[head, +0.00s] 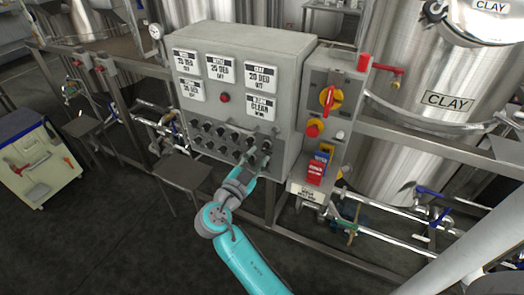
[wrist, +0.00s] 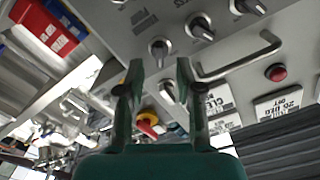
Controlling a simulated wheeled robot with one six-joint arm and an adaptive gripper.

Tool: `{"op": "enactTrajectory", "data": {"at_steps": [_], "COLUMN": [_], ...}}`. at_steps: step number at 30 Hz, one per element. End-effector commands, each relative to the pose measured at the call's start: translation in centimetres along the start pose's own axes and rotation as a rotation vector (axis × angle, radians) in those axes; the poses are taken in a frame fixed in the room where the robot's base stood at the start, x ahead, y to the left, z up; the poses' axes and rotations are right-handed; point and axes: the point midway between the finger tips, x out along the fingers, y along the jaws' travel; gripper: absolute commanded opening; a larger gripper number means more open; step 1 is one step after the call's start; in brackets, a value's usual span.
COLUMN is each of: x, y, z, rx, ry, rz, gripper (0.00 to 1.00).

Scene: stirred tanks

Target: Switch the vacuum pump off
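A grey control cabinet (head: 245,75) carries rows of dark rotary knobs (head: 215,133) on its lower front. Their labels are too small to read, so I cannot tell which one is for the vacuum pump. My gripper (head: 256,158) is at the lower right of the knob rows and hides part of them. In the wrist view my gripper (wrist: 160,70) is open, with its two fingers apart and nothing held. One knob (wrist: 158,48) shows between and beyond the fingertips, and another knob (wrist: 169,91) shows between the fingers. I cannot tell whether either finger touches a knob.
A metal handle (wrist: 240,60) and a red button (wrist: 276,73) are near the knobs. A side panel has a yellow and red rotary switch (head: 329,98). Blue and red boxes (head: 317,168) sit below it. Steel tanks (head: 425,150) and pipes stand at the right.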

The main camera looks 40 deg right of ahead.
Motion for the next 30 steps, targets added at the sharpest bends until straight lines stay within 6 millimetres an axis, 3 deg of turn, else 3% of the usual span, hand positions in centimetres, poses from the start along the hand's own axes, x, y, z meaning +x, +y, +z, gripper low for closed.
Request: {"op": "enactTrajectory", "data": {"at_steps": [7, 19, 20, 24, 30], "x": [3.1, 3.8, 3.8, 3.8, 3.8], "y": [0.1, 0.0, 0.0, 0.0, 0.0], "z": [0.0, 0.1, 0.1, 0.1, 0.1], "rx": [-0.001, -0.001, -0.001, -0.001, -0.004], "ry": [0.000, -0.002, -0.002, -0.001, -0.001], "rz": [0.001, -0.001, -0.001, -0.001, -0.001], "gripper": [0.35, 0.35, 0.33, 0.00, 0.00]}}
